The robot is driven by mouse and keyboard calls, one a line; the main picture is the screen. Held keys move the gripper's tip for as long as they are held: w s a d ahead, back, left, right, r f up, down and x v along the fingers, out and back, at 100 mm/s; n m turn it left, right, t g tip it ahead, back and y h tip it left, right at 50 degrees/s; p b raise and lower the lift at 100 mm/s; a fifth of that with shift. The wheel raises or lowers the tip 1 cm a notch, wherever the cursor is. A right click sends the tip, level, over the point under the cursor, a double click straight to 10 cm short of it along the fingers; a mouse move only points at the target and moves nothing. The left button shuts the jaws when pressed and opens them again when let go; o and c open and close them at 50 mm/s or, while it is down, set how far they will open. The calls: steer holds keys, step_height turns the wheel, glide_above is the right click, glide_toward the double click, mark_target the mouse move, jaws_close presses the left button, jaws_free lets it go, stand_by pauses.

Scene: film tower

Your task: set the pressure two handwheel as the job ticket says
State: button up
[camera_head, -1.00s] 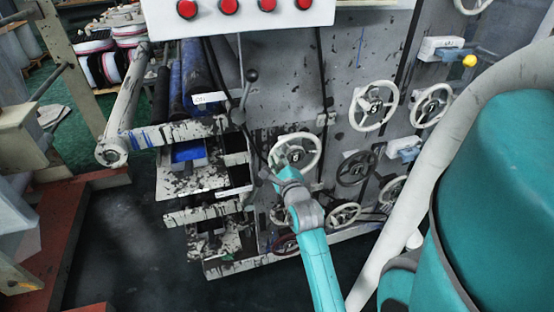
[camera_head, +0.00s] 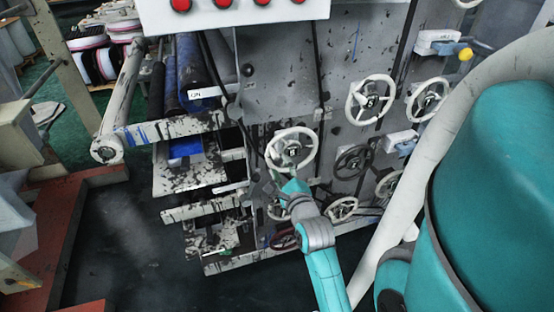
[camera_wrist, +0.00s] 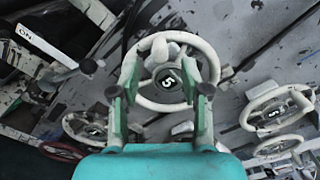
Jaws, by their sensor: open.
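A white spoked handwheel (camera_head: 310,137) with a dark hub label stands on the machine's grey front panel, above my gripper. In the wrist view the same-looking white wheel (camera_wrist: 168,106) lies ahead between my fingers, its hub digit resembling a 5; I cannot be sure of it. My gripper (camera_wrist: 160,78) is open, its two teal fingers in front of the wheel with nothing held between them. In the head view my gripper (camera_head: 288,186) appears just below the wheel's lower rim; contact is unclear. I cannot tell which wheel is pressure two. No job ticket is legible.
More handwheels surround it: a white one (camera_head: 369,101) at upper right, a dark one (camera_head: 353,162) to the right, and a white one (camera_head: 342,209) below. A yellow-knobbed lever (camera_head: 466,54) is at upper right. Rollers and metal shelves (camera_head: 190,180) stand left.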

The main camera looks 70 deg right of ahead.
steer(key=v, duration=0.5)
stand_by(0.6)
steer(key=s+a+f+n+t+y, duration=0.1)
steer(key=a+f+n+t+y, duration=0.2)
steer(key=a+n, duration=0.7)
steer(key=s+a+f+n+y, duration=0.1)
steer(key=a+f+n+y, duration=0.3)
steer(key=a+n, duration=0.5)
steer(key=s+a+n+y, duration=0.6)
steer(key=s+a+n, duration=0.6)
steer(key=n, duration=0.5)
steer(key=a, duration=0.2)
steer(key=shift+a+f+y, duration=0.3)
steer(key=shift+a+y, duration=0.05)
steer(key=shift+y, duration=0.05)
steer(key=shift+s, duration=0.15)
steer(key=shift+c, duration=0.2)
